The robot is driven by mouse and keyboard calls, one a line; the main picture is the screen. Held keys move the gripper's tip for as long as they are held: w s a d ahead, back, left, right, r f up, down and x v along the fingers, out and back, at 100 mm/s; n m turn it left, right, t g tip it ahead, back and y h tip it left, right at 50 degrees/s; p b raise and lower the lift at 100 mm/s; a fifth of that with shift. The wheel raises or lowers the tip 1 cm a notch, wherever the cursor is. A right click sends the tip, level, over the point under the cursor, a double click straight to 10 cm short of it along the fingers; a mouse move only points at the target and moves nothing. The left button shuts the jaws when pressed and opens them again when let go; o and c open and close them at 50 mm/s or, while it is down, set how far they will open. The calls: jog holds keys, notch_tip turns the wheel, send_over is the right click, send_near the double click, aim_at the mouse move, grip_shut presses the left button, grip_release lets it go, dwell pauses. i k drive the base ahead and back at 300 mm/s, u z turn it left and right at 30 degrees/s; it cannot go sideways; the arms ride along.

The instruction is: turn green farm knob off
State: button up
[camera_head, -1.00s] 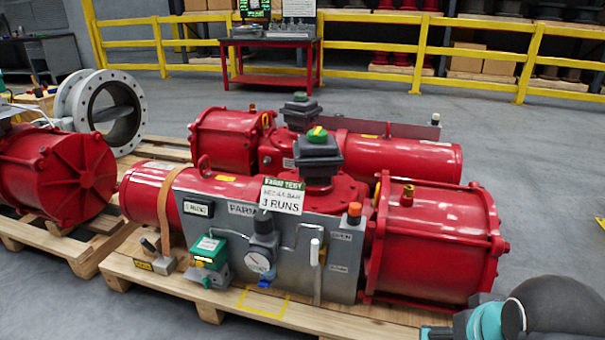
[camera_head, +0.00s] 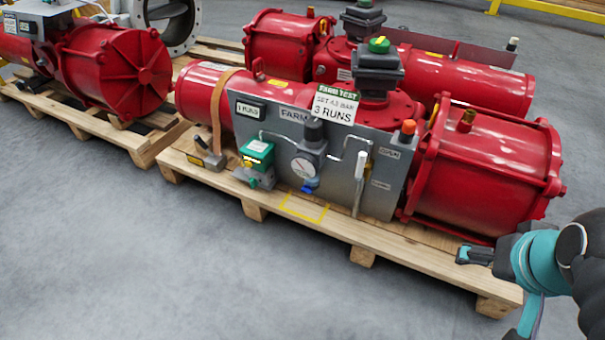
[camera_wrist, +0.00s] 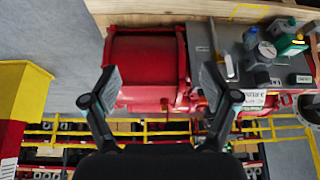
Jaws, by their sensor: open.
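The farm actuator (camera_head: 490,158) is a large red machine with a grey panel (camera_head: 338,192) marked FARM. A green box (camera_head: 256,155) with a small yellow knob sits at the panel's lower left; the green box also shows upside down in the wrist view (camera_wrist: 288,42). A second green knob (camera_head: 379,45) tops the black indicator housing (camera_head: 378,72). My gripper (camera_head: 474,255) is low at the right, in front of the pallet's right end, apart from both. In the wrist view my gripper (camera_wrist: 161,95) has its fingers spread and nothing between them.
A wooden pallet (camera_head: 290,218) carries the machine. Another red actuator (camera_head: 118,70) stands left. The floor in front is clear.

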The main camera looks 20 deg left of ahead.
aim_at(253, 183)
jog(key=z, duration=0.15)
jog(key=k, duration=0.1)
jog(key=u, duration=0.5)
jog(key=i, duration=0.45)
jog(key=u, duration=2.35)
